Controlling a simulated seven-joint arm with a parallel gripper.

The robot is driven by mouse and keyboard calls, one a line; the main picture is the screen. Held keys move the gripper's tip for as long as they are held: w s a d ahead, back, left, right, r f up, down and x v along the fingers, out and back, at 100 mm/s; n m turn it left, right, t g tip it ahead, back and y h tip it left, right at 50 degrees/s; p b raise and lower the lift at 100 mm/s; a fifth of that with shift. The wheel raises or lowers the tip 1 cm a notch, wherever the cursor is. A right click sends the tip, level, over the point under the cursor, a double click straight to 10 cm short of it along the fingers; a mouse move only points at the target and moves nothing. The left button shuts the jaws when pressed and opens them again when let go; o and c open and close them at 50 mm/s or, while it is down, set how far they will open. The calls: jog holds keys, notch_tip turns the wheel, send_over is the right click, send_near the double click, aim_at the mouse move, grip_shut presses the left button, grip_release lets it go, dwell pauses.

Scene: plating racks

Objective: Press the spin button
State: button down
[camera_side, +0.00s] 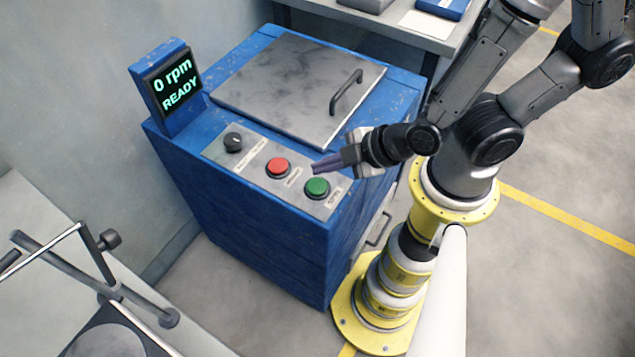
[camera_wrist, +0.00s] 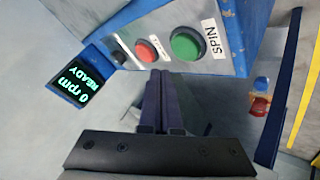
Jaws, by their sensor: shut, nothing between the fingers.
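The green spin button (camera_side: 317,187) is at the right end of the grey control panel on the blue machine. In the wrist view the green button (camera_wrist: 186,45) sits beside a label reading SPIN. My gripper (camera_side: 318,168) is shut and empty, its fingertips just above and behind the green button in the side view. In the wrist view the closed fingers (camera_wrist: 165,78) point toward the panel, their tips below the red and green buttons. I see a gap to the green button in the wrist view; whether the tips touch the panel is unclear.
A red button (camera_side: 278,167) and a black knob (camera_side: 233,142) share the panel. The display (camera_side: 173,82) reads 0 rpm, READY. The grey lid (camera_side: 297,85) with its handle (camera_side: 346,92) is closed. A metal stand (camera_side: 95,265) is at lower left.

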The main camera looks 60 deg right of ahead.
aim_at(312, 183)
jog(key=shift+f, duration=1.25)
dwell(1.2)
jog(key=shift+f, duration=0.4)
jog(key=shift+f, duration=0.5)
dwell(0.8)
jog(key=shift+r, duration=0.9)
jog(key=shift+r, duration=2.55)
